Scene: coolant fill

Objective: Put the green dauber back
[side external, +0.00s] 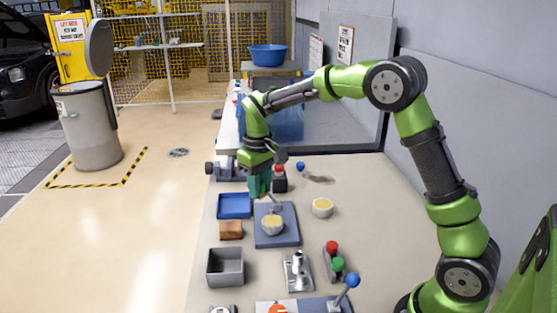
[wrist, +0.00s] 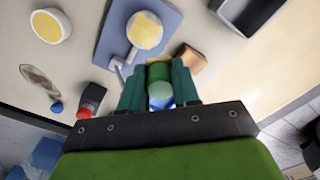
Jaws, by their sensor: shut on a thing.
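My gripper (side external: 260,188) points down above the back part of the bench, just behind the slate-blue board (side external: 262,239). In the wrist view its teal fingers (wrist: 160,88) are shut on a green cylindrical piece, which I take as the green dauber (wrist: 160,90). A pale, bluish rounded part shows at its near end. The fingers hide much of the dauber, and I cannot make it out in the side view. A cup with yellow content (side external: 272,225) sits on the board, with a small grey bracket (wrist: 122,64) beside it.
A second yellow-filled cup (side external: 322,207) stands right of the board. A blue tray (side external: 234,206), brown block (side external: 231,230) and grey bin (side external: 225,267) line the left edge. A red-topped dark block (side external: 280,181) is near my gripper.

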